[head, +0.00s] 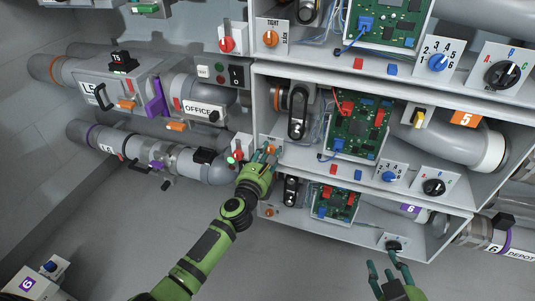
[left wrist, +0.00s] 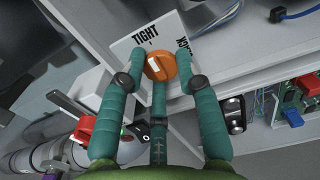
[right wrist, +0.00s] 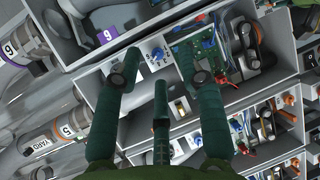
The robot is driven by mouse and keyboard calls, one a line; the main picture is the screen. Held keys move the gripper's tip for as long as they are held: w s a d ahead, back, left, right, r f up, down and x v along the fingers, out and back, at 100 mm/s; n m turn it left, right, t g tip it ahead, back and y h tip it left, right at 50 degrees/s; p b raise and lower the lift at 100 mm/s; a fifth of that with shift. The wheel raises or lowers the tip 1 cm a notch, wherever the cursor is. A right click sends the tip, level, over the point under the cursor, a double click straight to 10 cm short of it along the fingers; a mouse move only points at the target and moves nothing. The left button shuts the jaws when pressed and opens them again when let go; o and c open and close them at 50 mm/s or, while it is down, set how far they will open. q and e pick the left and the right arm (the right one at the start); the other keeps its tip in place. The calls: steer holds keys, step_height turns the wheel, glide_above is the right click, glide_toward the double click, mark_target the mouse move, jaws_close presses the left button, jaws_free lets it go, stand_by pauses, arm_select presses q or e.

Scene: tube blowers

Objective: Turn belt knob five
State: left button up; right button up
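The orange belt knob (left wrist: 160,68) sits on a white plate (left wrist: 128,42) marked TIGHT and, partly hidden, SLACK. In the head view this knob (head: 272,149) is at the left end of the middle shelf, the row with the orange 5 tag (head: 466,119). My left gripper (head: 264,157) is at the knob. In the left wrist view its fingers are spread, one to each side of the knob, with the third below; I cannot tell whether they touch it. My right gripper (head: 388,268) is open and empty, low at the right, near the bottom shelf's black dial (head: 394,245).
Above is another orange TIGHT/SLACK knob (head: 270,39) beside a red switch (head: 227,44). A red switch (left wrist: 85,128) is close to my left fingers. Pipes (head: 150,155) run at left. The middle shelf holds a green circuit board (head: 357,128). Floor below is clear.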

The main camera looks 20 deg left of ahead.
arm_select(q)
jaws_close()
steer(key=shift+r, duration=0.1)
